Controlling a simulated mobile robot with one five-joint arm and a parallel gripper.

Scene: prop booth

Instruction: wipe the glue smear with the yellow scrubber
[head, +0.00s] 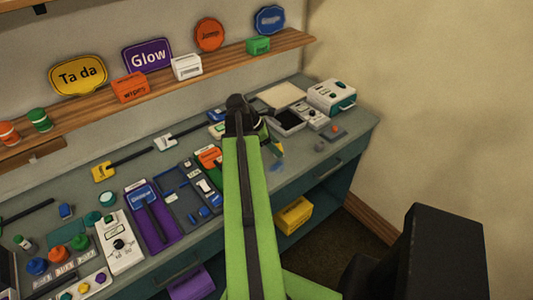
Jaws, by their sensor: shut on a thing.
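My gripper (272,142) is at the end of my green arm, over the right part of the grey counter, and mostly hidden behind the arm. It is shut on the yellow scrubber (279,150), of which only a small yellow part shows. The scrubber is low over the counter; I cannot tell whether it touches the top. A faint blue patch (277,166) lies on the counter just below the scrubber in the picture and looks like the glue smear. A small greyish spot (320,146) lies farther right; I cannot tell what it is.
A dark tray (289,119), a white device (332,97) and a small panel with an orange button (334,131) stand behind and right of the gripper. Several panels, including a purple one (155,228), fill the counter's left. A wooden shelf (217,64) with signs runs above.

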